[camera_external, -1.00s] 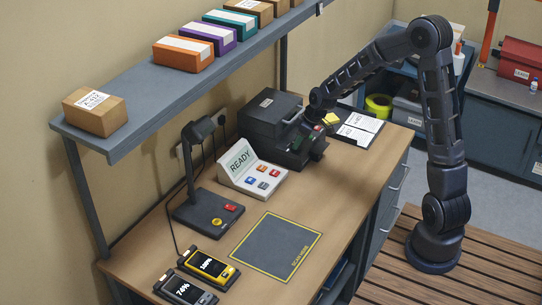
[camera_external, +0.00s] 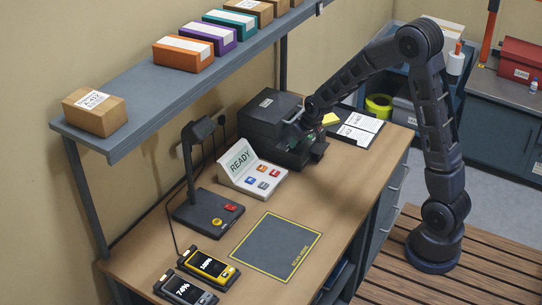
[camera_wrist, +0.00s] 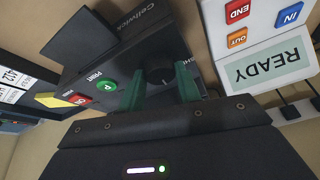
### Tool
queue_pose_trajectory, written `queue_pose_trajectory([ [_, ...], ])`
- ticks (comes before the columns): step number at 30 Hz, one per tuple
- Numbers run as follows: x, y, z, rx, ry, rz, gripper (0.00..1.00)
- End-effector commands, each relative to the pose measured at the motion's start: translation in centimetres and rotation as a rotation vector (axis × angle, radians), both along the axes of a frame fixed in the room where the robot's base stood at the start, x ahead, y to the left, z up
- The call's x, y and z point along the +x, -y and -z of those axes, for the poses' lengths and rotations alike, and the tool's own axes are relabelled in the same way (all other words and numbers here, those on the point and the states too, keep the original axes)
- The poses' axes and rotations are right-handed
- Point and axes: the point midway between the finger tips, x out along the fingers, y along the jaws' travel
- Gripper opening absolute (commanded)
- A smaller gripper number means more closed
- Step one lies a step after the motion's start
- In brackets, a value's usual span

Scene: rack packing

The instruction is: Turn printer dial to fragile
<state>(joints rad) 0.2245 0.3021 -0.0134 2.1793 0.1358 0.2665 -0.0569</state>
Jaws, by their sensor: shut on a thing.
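The dark printer (camera_external: 268,115) stands on the bench against the wall. Its front panel shows in the wrist view (camera_wrist: 120,50), with a green PRINT button (camera_wrist: 109,86) and a red button (camera_wrist: 80,99). The round black dial (camera_wrist: 158,70) is on this panel, between the two green-padded fingers of my gripper (camera_wrist: 160,88). My gripper is shut on the dial. In the external view my gripper (camera_external: 308,143) is at the printer's front, and the arm hides the dial there. The dial's marks are mostly covered, so its setting cannot be read.
A white console (camera_external: 252,168) reading READY, with several coloured buttons, stands left of the printer and close to my gripper in the wrist view (camera_wrist: 265,60). A clipboard (camera_external: 357,130) lies to the right. A shelf (camera_external: 150,100) with boxes runs above.

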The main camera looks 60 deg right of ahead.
Motion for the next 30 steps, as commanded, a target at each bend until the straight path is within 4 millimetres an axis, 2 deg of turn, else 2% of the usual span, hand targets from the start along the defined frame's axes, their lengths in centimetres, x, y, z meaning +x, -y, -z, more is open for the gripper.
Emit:
queue_pose_trajectory([
  [30, 0.1, -0.51, 0.09, -0.001, -0.002, 0.482, 0.11],
])
